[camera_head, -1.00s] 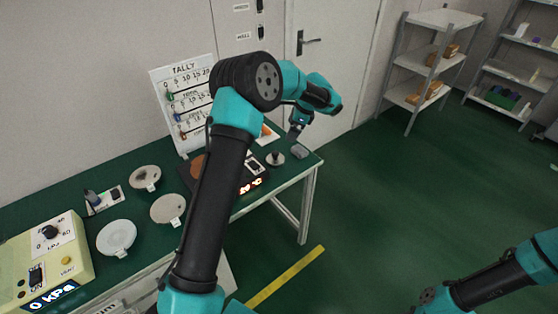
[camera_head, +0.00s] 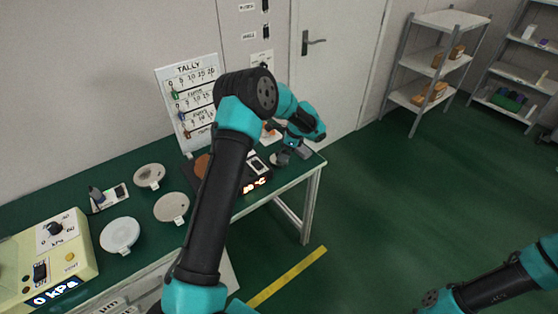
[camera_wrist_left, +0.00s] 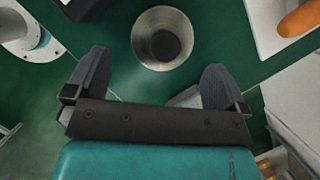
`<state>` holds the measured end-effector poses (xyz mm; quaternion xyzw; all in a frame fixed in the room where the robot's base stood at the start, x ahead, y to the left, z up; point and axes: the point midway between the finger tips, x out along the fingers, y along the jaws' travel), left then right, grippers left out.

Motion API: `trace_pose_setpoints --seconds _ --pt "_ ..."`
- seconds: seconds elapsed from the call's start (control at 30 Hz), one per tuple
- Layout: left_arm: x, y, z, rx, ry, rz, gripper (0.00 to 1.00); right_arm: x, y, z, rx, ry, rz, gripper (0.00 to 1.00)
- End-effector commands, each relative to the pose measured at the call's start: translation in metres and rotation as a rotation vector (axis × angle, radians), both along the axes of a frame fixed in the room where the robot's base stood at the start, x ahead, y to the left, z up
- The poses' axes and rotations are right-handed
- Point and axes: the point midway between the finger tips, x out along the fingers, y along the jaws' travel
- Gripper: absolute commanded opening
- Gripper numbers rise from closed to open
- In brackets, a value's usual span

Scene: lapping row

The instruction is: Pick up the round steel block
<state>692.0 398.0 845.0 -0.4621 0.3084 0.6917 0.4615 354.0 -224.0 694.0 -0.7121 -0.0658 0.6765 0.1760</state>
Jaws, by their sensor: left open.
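The round steel block (camera_wrist_left: 148,58) is in the left wrist view at top centre, a shiny round piece with a dark round centre. It stands on the green table top (camera_wrist_left: 115,70), just beyond the fingertips and roughly between their lines. In the head view it (camera_head: 274,161) shows near the table's right end, partly hidden by my left gripper (camera_head: 287,157). My left gripper (camera_wrist_left: 158,78) is open, with nothing clearly held between its fingers. A pale grey piece (camera_wrist_left: 185,98) shows behind the palm, mostly hidden. My right gripper is out of the picture; only its arm shows at lower right.
A white tray with an orange thing (camera_wrist_left: 300,18) lies at upper right in the wrist view. The tally board (camera_head: 188,90), several round plates (camera_head: 172,207) and a gauge box (camera_head: 45,255) stand on the table. Open floor lies right of the table.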

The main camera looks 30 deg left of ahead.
Motion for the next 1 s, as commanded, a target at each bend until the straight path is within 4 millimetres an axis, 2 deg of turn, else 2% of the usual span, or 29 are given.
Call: trace_pose_setpoints --seconds 0.43,0.8,1.0 --pt "-0.001 0.002 -0.006 0.000 0.001 0.000 1.00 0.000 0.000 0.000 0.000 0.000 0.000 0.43" --pt "-0.004 0.020 -0.046 -0.001 0.002 0.000 1.00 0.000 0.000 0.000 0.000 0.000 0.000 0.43" --pt "-0.005 0.023 -0.052 0.000 0.000 0.000 1.00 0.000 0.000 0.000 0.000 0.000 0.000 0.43"
